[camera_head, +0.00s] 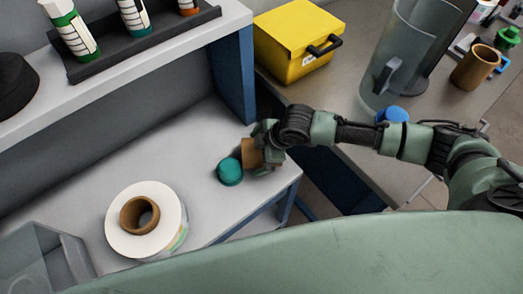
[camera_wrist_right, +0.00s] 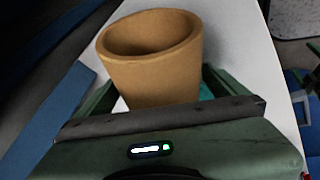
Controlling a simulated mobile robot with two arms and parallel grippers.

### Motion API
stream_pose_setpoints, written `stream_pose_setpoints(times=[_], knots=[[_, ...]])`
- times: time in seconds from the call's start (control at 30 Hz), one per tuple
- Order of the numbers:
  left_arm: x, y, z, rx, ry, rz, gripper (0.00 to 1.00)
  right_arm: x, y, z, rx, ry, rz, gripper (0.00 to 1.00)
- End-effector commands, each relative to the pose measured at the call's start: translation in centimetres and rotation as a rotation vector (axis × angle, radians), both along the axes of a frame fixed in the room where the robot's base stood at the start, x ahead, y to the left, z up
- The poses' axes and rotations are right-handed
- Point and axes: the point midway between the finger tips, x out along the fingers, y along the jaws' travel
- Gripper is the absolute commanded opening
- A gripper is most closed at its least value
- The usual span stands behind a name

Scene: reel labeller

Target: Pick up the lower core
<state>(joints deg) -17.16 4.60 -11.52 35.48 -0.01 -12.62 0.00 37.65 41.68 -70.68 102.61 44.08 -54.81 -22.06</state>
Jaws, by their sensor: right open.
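A brown cardboard core (camera_head: 251,154), a short hollow tube, stands near the right end of the white shelf. It also shows large in the right wrist view (camera_wrist_right: 152,78), with its open top towards the camera. My right gripper (camera_head: 262,158) is at this core, with its green fingers (camera_wrist_right: 160,95) apart on either side of it; contact cannot be told. The gripper hides part of the core in the head view. A second brown core (camera_head: 126,216) sits inside a white label roll (camera_head: 115,236) further left. My left gripper is not in view.
A teal round object (camera_head: 230,172) is just left of the core. A clear bin (camera_head: 72,252) stands at the lower left. A yellow box (camera_head: 296,40) and a clear jug-like container (camera_head: 402,60) stand on the right-hand table.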

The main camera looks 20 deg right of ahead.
Motion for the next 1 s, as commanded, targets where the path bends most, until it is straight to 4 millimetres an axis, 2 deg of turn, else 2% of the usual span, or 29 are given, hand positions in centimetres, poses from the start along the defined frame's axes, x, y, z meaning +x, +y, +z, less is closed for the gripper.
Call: stream_pose_setpoints(times=[0.53, 0.57, 0.7, 0.8, 1.0], knots=[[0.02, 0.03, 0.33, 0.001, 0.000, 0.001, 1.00, -0.05, 0.01, -0.27, 0.000, 0.001, -0.001, 1.00], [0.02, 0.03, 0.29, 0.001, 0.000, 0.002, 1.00, -0.04, 0.00, -0.30, 0.000, 0.000, 0.000, 0.94], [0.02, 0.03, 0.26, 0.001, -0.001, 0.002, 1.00, -0.03, 0.00, -0.30, 0.000, 0.000, 0.000, 0.55], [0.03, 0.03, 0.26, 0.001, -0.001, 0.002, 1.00, -0.02, 0.02, -0.28, 0.000, 0.000, 0.000, 0.33], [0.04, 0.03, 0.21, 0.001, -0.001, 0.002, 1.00, -0.01, 0.01, -0.27, 0.000, 0.000, 0.000, 0.33]])
